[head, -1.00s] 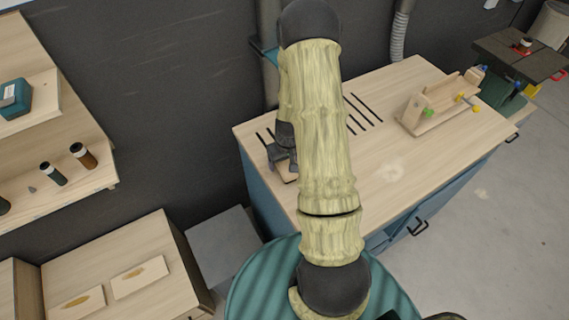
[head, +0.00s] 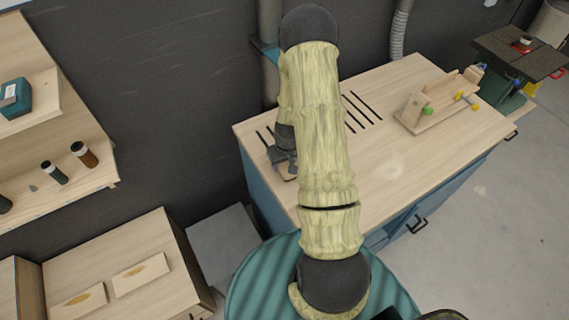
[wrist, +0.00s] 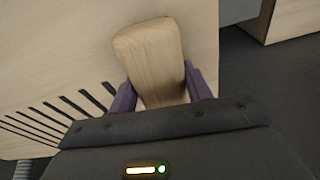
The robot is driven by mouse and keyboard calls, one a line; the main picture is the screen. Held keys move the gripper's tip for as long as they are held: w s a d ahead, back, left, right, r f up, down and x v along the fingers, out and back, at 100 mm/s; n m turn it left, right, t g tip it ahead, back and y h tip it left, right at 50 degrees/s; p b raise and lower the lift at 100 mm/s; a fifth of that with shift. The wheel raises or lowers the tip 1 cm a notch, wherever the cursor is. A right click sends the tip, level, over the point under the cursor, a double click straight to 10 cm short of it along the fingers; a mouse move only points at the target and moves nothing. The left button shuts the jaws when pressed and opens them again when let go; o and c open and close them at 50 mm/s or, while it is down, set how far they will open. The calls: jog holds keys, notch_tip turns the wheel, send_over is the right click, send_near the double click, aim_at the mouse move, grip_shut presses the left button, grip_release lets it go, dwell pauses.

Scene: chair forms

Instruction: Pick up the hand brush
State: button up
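The hand brush (wrist: 152,50) shows in the wrist view as a pale wooden piece with a rounded end, lying between the two purple fingers of my gripper (wrist: 160,88). One finger is on each side of the wood, very close to its edges. I cannot tell whether they press on it. Any bristles are hidden. In the head view, my gripper (head: 284,160) is low over the left end of the workbench (head: 440,145). A small part of the brush (head: 287,174) shows under it, and my arm covers much of that area.
Dark slots cut the bench top beside the gripper. A wooden jig (head: 435,108) with coloured knobs stands at the bench's right. A dark wall is behind, with a pipe (head: 268,55) near the bench. A shelf with bottles (head: 84,155) is at left. The bench's middle is clear.

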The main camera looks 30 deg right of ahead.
jog(key=shift+c, duration=0.9)
jog(key=shift+r, duration=0.5)
notch_tip(320, 180, up, 9)
jog(key=shift+b, duration=1.05)
